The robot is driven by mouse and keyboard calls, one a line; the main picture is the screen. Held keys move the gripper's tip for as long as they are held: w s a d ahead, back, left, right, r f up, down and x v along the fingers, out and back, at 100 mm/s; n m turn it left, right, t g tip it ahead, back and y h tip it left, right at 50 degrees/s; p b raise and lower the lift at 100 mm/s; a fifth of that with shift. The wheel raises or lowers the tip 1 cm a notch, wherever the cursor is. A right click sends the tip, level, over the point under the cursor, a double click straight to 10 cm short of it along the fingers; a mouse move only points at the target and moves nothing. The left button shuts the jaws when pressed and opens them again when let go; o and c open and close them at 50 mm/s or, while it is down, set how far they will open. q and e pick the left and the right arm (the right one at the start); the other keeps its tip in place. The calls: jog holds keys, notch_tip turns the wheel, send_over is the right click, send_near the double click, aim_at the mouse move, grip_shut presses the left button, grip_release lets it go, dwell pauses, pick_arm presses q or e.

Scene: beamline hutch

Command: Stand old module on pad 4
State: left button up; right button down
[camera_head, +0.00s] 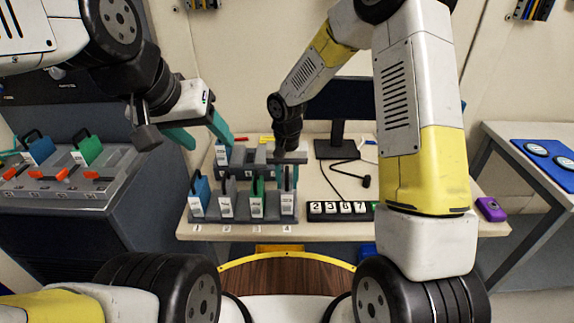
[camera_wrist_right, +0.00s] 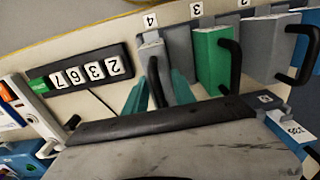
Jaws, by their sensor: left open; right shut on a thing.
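A grey module (camera_head: 287,203) with a white label and a black handle is at pad 4, the right end of the front rack (camera_head: 240,215). It looks upright; I cannot tell whether its base fully touches the pad. My right gripper (camera_head: 288,172) is above it, shut on its handle. In the right wrist view the teal fingers (camera_wrist_right: 160,95) lie either side of the handle of the grey module (camera_wrist_right: 152,56), beside the "4" label (camera_wrist_right: 150,20). My left gripper (camera_head: 205,134) is open and empty, behind and above the rack's left end.
A blue module (camera_head: 199,195), another grey module (camera_head: 226,203) and a green module (camera_head: 257,203) stand on pads 1 to 3. A number strip (camera_head: 340,209) lies right of the rack. A monitor (camera_head: 338,148) stands behind. A purple device (camera_head: 490,209) is at the table's right end.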

aim_at(287, 171)
jog(key=shift+f, duration=0.5)
dwell(0.8)
jog(key=c, duration=0.9)
grip_release()
jog(key=shift+c, duration=0.2)
notch_tip(287, 171, up, 8)
jog(key=shift+f, duration=0.1)
